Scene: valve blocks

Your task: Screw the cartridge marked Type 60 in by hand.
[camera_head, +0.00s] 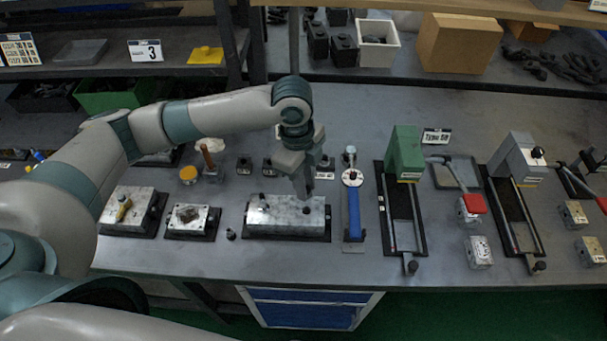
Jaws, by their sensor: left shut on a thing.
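My left gripper (306,193) reaches in from the left and points down over the right part of a long silver valve block (275,222) in a black tray. It is shut on a small part, most likely a cartridge, which its fingers almost wholly hide. The fingertips are just above or at a dark hole in the block's top. I cannot tell whether the part sits in the hole. Small dark parts stand behind the block, at its left back (244,166) and middle back (268,166), with small labels too tiny to read. My right gripper is not in view.
Two smaller silver blocks, one left (128,208) and one nearer (188,222), sit in trays. A blue-handled tool (354,212) lies close right of the long block. A green-headed fixture (404,155) stands farther right. The front bench strip is mostly clear.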

